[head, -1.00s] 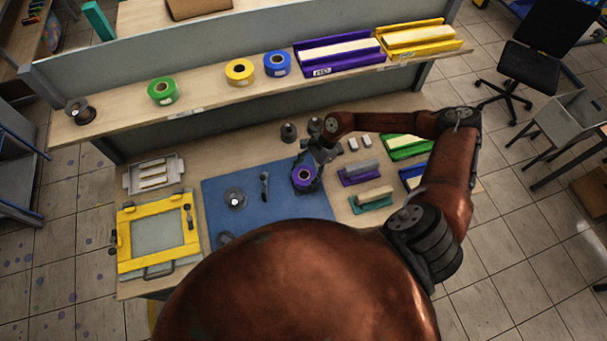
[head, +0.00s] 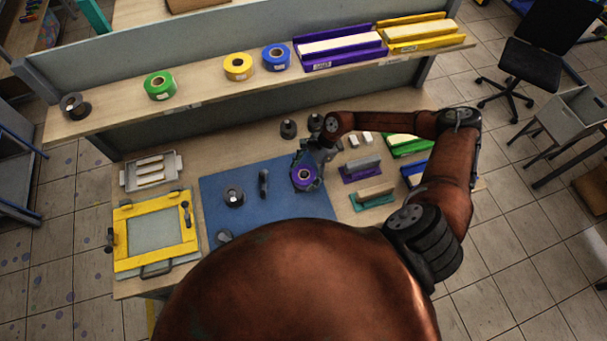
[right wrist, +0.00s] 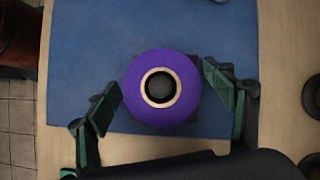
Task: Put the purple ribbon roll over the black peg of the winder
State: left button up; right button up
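The purple ribbon roll (head: 303,175) lies flat over the right part of the blue mat, and it is centred in the right wrist view (right wrist: 132,90). A dark round thing, which looks like the black peg (right wrist: 160,86), shows inside the roll's hole. Corners of a dark base, apparently the winder (right wrist: 194,61), show from under the roll, which hides the rest. My right gripper (right wrist: 161,82) has its fingers spread on both sides of the roll, with a small gap at the right finger. My left gripper is in neither view.
The blue mat (head: 270,207) also bears a dark round item (head: 233,196) and a small dark tool (head: 263,183). A yellow frame (head: 182,253) lies to the left. Green and purple blocks stand right of the mat. Green (head: 160,86), yellow (head: 238,67) and blue (head: 276,57) rolls sit on the shelf.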

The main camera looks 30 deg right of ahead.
jog(key=shift+o, duration=0.3)
jog(key=shift+d+r, duration=0.15)
jog(key=shift+r, duration=0.05)
jog(key=v, duration=1.1)
jog(key=shift+r, duration=0.25)
